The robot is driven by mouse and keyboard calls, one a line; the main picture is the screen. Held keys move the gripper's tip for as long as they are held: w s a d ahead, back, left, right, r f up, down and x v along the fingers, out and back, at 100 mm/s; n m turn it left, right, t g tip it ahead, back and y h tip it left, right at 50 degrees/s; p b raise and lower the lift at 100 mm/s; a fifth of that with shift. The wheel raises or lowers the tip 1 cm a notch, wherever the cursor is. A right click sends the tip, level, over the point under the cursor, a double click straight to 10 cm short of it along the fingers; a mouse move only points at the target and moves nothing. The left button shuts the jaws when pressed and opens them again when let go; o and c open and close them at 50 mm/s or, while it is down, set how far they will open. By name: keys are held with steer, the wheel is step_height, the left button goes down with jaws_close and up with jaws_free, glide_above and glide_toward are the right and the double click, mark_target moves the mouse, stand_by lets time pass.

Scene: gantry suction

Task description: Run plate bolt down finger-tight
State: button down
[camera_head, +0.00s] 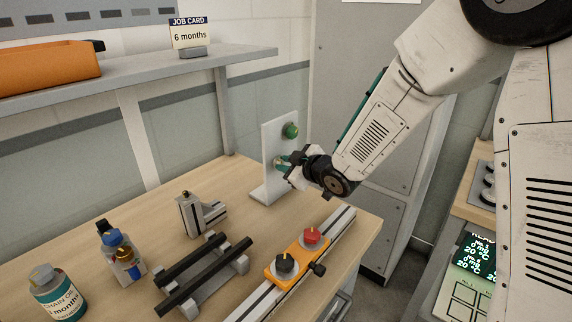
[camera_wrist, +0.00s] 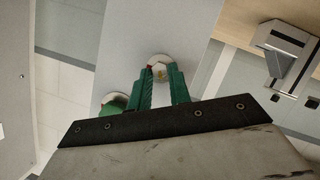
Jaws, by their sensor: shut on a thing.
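The white upright plate (camera_head: 274,135) stands on its foot at the back right of the workbench. A green knob (camera_head: 290,130) sits high on its face and also shows in the wrist view (camera_wrist: 113,102). My gripper (camera_head: 283,160) reaches the plate from the right, below the knob. In the wrist view, its green fingers (camera_wrist: 161,82) are shut on the plate bolt (camera_wrist: 159,67), whose round pale head with a brass-coloured centre shows between and beyond the tips. The fingers hide part of the bolt, and I cannot tell how far in it sits.
An orange slider with red and black knobs (camera_head: 299,259) rides a metal rail at the front. A dark-railed stand (camera_head: 205,273), a grey block fixture (camera_head: 200,214) and bottles (camera_head: 57,293) stand to the left. A shelf holds a job card (camera_head: 190,35) and an orange bin (camera_head: 48,66).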

steer(key=m+g, duration=0.1)
steer(key=m+y, duration=0.1)
steer(key=m, duration=0.1)
steer(key=shift+w+d+r+g, duration=0.1)
steer(key=shift+w+d+g, duration=0.1)
steer(key=shift+g, duration=0.2)
steer(key=m, duration=0.1)
steer(key=m+g+y, duration=0.1)
steer(key=shift+w+d+m+y, duration=0.15)
steer(key=shift+m+y, duration=0.15)
steer(key=shift+m, duration=0.1)
steer(key=shift+g, duration=0.3)
steer(key=c, duration=1.3)
jaws_free()
steer(key=v, duration=0.7)
steer(key=shift+s+d, duration=0.25)
steer(key=shift+d, duration=0.05)
